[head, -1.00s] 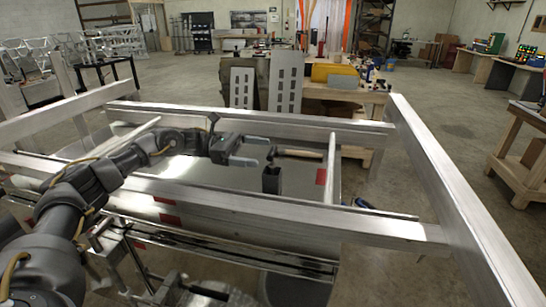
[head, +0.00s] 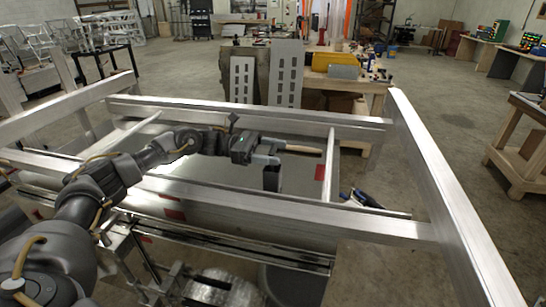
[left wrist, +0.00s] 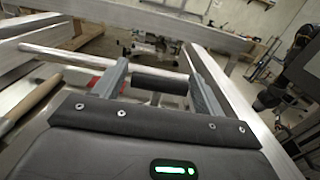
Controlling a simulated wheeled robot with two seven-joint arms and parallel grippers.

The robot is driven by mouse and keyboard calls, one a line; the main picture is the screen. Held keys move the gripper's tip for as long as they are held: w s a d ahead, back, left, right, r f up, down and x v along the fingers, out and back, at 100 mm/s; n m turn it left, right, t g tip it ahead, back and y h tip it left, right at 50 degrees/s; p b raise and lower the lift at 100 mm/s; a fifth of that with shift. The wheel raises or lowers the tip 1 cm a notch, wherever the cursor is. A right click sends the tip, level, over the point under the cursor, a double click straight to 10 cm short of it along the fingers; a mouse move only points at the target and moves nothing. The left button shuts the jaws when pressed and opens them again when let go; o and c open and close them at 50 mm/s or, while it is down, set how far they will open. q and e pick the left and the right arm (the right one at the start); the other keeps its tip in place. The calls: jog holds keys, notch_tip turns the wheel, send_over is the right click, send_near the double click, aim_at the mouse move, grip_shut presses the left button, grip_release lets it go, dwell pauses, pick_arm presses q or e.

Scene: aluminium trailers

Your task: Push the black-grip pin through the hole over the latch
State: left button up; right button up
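A black-grip block, likely the pin's black grip (head: 272,180), stands upright on the trailer's flat metal bed in the head view. In the left wrist view the black grip (left wrist: 160,82) lies between my two fingers. My left gripper (head: 266,158) is at it, with the fingers apart on either side. The left wrist view shows the fingers (left wrist: 158,88) spread, with the grip nearly filling the gap; I cannot tell whether they touch it. My right gripper is not in view.
A wooden-handled tool (head: 305,149) lies just beyond my left gripper and also shows in the left wrist view (left wrist: 30,104). Aluminium rails (head: 290,211) frame the bed, with a long rail (head: 440,180) on the right. A workbench (head: 345,80) stands behind.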

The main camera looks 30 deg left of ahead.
pick_arm(q)
jog(key=shift+c, duration=1.2)
jog(key=shift+r, duration=0.1)
